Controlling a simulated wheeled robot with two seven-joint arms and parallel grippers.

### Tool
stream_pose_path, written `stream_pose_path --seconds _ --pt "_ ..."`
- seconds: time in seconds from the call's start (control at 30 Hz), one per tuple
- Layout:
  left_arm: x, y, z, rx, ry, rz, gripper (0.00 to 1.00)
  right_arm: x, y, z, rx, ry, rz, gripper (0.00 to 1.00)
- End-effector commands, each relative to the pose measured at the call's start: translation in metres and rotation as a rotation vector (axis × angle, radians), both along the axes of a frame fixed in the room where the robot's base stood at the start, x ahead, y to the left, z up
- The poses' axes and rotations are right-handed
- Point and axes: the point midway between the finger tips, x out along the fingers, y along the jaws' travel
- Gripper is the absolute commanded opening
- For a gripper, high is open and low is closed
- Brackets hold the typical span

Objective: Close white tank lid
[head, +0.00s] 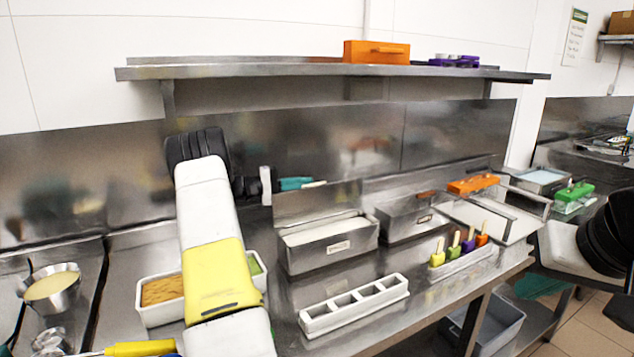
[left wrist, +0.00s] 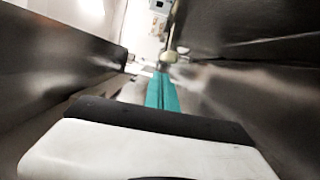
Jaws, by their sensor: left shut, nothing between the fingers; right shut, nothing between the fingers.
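The white tank (head: 330,250) is a steel box on the counter with white contents level near its rim. Its steel lid (head: 318,203) stands up, open, along the tank's back edge. My left gripper (head: 302,184) is shut and empty, its teal fingers just behind and above the raised lid, pointing right. Whether they touch the lid I cannot tell. The left wrist view shows the same teal fingers (left wrist: 164,92) together between dark metal surfaces. My right gripper (head: 542,286) shows as teal fingers low at the right, beyond the counter's edge, shut and empty.
A second steel tank (head: 408,217) with its lid down stands right of the white tank. In front are an empty white mould holder (head: 353,306) and a holder with colourful popsicles (head: 465,262). A shelf (head: 250,72) with an orange box (head: 376,52) runs above.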

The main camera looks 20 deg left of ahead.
Motion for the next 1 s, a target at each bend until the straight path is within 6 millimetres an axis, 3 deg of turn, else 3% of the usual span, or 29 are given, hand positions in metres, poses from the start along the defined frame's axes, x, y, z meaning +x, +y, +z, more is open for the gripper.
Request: stream_pose_path --seconds 0.67,1.0 --pt "-0.008 -0.009 0.002 0.008 -0.009 0.000 0.00 0.000 0.000 0.000 0.000 0.000 0.000 0.00" --pt "-0.018 -0.019 0.013 0.125 -0.112 0.000 0.00 0.000 0.000 0.000 0.000 0.000 0.000 0.00"
